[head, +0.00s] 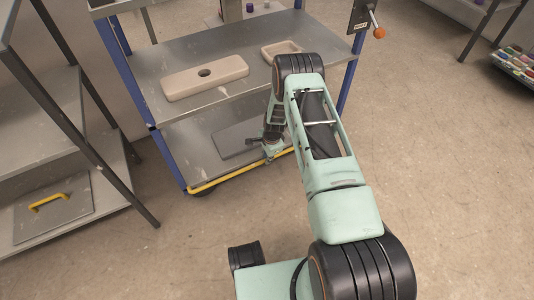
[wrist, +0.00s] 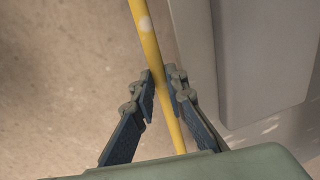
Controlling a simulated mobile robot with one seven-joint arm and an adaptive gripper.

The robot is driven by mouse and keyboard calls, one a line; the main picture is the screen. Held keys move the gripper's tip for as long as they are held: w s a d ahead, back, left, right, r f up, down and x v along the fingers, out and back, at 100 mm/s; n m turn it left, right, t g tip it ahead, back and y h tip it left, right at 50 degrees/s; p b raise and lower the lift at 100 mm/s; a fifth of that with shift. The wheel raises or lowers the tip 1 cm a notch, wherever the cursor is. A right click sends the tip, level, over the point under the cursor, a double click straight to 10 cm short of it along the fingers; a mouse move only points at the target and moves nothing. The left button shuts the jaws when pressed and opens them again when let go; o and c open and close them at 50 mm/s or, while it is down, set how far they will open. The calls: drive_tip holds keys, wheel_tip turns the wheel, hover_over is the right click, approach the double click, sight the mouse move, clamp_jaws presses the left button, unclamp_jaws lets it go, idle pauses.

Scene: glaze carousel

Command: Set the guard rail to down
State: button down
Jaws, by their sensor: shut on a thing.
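The guard rail is a yellow bar (head: 228,174) low along the front of the blue-posted rack's bottom shelf in the head view. In the wrist view the yellow guard rail (wrist: 147,38) runs from the top edge down between my gripper's fingers. My gripper (wrist: 161,88) is shut on the rail, one finger on each side of it. In the head view my gripper (head: 270,152) is at the rail's right part, mostly hidden by my wrist.
The rack's middle shelf (head: 215,102) holds a long beige block (head: 205,80) and a shallow tray (head: 281,48). An orange-knobbed lever (head: 379,32) is on the right post. A dark-framed shelf with a yellow-handled panel (head: 52,212) stands left. Floor in front is clear.

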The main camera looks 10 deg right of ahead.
drive_tip(key=shift+f, duration=1.6)
drive_tip(key=c, duration=1.9)
unclamp_jaws()
drive_tip(key=shift+f, duration=0.15)
drive_tip(key=shift+c, duration=0.2)
drive_tip(key=shift+w, duration=0.1)
wheel_tip(320, 180, up, 8)
drive_tip(key=s, duration=0.1)
drive_tip(key=shift+s+d, duration=0.25)
drive_tip(key=shift+s, duration=0.1)
